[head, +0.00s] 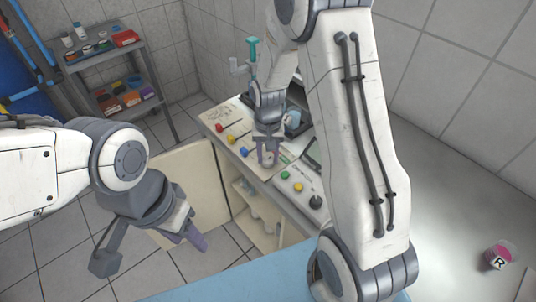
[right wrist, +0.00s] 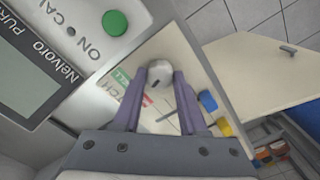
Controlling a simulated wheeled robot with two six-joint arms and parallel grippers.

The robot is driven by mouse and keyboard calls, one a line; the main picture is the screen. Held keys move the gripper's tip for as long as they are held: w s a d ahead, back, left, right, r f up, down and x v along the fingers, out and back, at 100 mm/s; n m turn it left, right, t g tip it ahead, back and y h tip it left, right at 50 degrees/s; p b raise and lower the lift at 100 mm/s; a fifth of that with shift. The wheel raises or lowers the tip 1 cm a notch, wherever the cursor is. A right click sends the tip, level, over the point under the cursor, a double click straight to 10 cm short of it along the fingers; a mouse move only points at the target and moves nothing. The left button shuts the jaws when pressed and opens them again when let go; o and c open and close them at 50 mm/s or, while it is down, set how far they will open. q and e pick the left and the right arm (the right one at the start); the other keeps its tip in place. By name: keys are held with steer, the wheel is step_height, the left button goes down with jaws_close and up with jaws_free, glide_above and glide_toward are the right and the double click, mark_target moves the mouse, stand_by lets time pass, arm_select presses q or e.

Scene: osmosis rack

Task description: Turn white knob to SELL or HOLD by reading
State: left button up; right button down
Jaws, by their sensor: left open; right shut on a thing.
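The white knob (right wrist: 158,74) sits between the two purple fingers of my right gripper (right wrist: 160,78). The fingers are shut on it from both sides. A small dark mark shows on the knob's face. Beside it is a card (right wrist: 130,88) with a green patch and partly hidden lettering. In the head view my right gripper (head: 267,153) is down at the panel, with the knob (head: 268,160) low between its fingers. My left gripper (head: 196,238) hangs open and empty over the floor, left of the bench. The meter's display (right wrist: 28,80) shows no readable number.
Green (head: 285,175), yellow and black controls line the bench's front edge; red, yellow and blue ones lie farther left. A cabinet door (head: 190,185) stands open below. A pink-topped jar marked R (head: 497,254) stands far right. A shelf (head: 105,60) holds bins.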

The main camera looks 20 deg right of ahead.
mark_target(267, 159)
steer(key=n+p, duration=0.1)
steer(key=n, duration=0.4)
steer(key=shift+r+n, duration=0.1)
steer(key=shift+n, duration=0.3)
steer(key=shift+w+n, duration=0.1)
steer(key=shift+n, duration=0.2)
steer(key=shift+c, duration=2.2)
jaws_free()
step_height(267, 159, up, 10)
steer(key=shift+r+b, duration=0.2)
steer(key=shift+b, duration=0.15)
steer(key=shift+a, duration=0.1)
